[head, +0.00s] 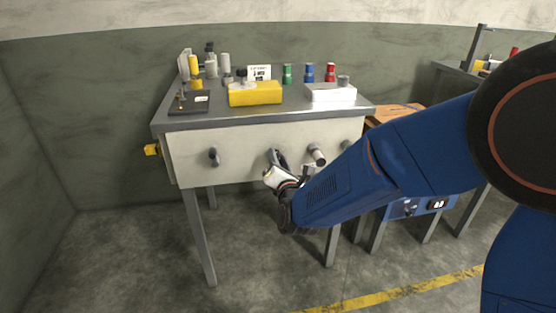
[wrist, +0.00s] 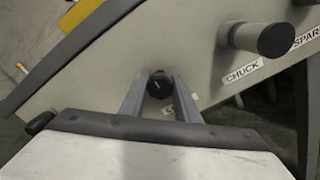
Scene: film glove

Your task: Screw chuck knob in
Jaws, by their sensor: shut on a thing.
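My gripper (wrist: 160,88) is shut on a dark, round-ended knob (wrist: 159,84) at the pale front panel (wrist: 205,65) of the bench. The fingers lie on either side of the knob. How deep it sits in the panel is hidden behind its end. A label reading CHUCK (wrist: 243,71) is on the panel to the right of the gripped knob. In the head view my gripper (head: 276,161) is at the middle of the panel and covers the knob.
A grey knob with a dark end (wrist: 275,40) sticks out to the right, near a partly seen SPAR label (wrist: 306,39). Another knob (head: 214,157) is at the panel's left. A yellow block (head: 255,93) and a white block (head: 331,93) stand on the benchtop.

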